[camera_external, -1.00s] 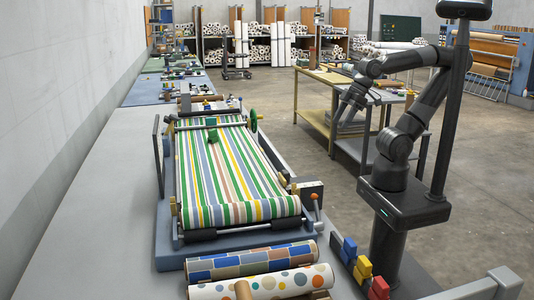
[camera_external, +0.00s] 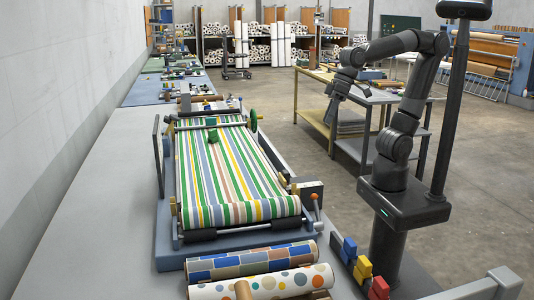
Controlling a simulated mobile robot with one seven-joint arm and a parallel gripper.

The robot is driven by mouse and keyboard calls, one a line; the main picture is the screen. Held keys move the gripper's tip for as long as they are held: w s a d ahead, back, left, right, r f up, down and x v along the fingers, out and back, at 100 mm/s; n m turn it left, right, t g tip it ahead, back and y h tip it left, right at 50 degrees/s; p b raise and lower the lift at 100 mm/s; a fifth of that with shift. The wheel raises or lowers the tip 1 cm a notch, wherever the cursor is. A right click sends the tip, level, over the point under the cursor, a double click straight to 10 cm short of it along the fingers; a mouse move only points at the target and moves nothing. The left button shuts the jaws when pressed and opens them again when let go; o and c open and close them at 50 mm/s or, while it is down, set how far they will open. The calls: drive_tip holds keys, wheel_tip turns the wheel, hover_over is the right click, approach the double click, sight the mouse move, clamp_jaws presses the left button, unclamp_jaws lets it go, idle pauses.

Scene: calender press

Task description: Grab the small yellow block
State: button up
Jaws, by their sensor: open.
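A small yellow block (camera_external: 363,268) sits in a row at the bench's right edge, between a blue block (camera_external: 349,248) and a red block (camera_external: 378,288). My gripper (camera_external: 328,113) hangs in the air to the right of the press, well above and behind the yellow block in the picture. It is open and appears empty; its fingertips are small and dark at this distance. The yellow block is in plain view, though its lower part merges with the dark holder.
The calender press (camera_external: 230,170) with striped sheet fills the bench middle. Patterned rolls (camera_external: 255,262) lie in front of it, left of the blocks. An orange-tipped lever (camera_external: 316,197) stands at the press's right side. A yellow table (camera_external: 312,105) stands behind my arm.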

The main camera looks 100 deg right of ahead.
drive_tip(key=w+a+m+g+y, duration=0.1)
drive_tip(key=w+a+m, duration=0.3)
drive_tip(key=w+a, duration=0.7)
drive_tip(key=m+g+y, duration=0.2)
drive_tip(key=m+g, duration=0.2)
drive_tip(key=m, duration=0.6)
approach(364, 259)
drive_tip(key=f, duration=0.2)
drive_tip(key=x, duration=0.5)
drive_tip(key=shift+s+a+f, duration=0.15)
drive_tip(key=x, duration=0.5)
drive_tip(key=shift+a, duration=0.25)
drive_tip(key=shift+c, duration=0.3)
drive_tip(key=shift+r, duration=0.2)
drive_tip(key=c, duration=1)
